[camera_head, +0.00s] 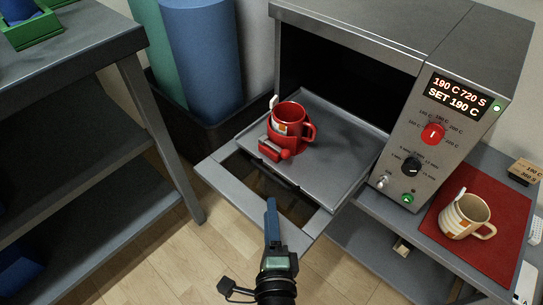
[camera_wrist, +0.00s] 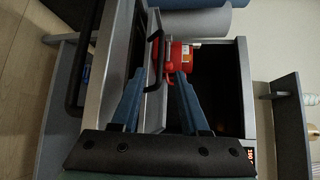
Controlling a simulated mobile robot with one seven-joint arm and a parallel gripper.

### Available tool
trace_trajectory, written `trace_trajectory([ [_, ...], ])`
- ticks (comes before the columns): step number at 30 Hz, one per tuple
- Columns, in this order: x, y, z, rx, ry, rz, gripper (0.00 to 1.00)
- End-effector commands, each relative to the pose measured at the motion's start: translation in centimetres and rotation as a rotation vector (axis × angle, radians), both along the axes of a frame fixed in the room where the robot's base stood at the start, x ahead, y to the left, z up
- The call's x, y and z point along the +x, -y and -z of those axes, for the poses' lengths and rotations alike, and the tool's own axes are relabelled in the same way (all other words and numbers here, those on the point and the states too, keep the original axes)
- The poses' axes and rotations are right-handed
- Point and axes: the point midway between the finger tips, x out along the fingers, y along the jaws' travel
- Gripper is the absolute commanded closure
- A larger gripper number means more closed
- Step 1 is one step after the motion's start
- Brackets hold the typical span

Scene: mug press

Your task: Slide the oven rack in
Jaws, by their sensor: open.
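The oven rack (camera_head: 338,165) is a grey tray pulled partway out of the oven (camera_head: 400,100), above the lowered door (camera_head: 225,185). A red mug (camera_head: 288,118) stands on it in a red press (camera_head: 275,149); red parts also show in the wrist view (camera_wrist: 180,55). A dark handle (camera_head: 280,181) runs along the rack's front edge; in the wrist view this dark bar (camera_wrist: 155,48) shows near and between the fingertips. My gripper (camera_head: 271,203) is open in front of the rack, over the door; its two blue fingers (camera_wrist: 158,78) are spread. I cannot tell whether they touch the handle.
A cream mug (camera_head: 465,215) stands on a red mat (camera_head: 490,235) to the oven's right. The control panel (camera_head: 432,130) has a lit display. A grey shelf unit (camera_head: 80,65) stands at left, with blue and green rolls (camera_head: 205,60) in a dark bin behind.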

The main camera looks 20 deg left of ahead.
Motion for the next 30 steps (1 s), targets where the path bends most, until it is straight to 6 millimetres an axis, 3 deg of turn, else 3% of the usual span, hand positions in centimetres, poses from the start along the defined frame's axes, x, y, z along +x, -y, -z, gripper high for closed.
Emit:
trace_trajectory([
  [18,8.9,-4.3,1.3,-0.003,0.005,-0.002,0.55],
  [24,10.6,-5.2,1.6,-0.004,0.005,-0.002,0.55],
  [30,11.1,-5.4,1.7,-0.005,0.005,-0.003,0.55],
])
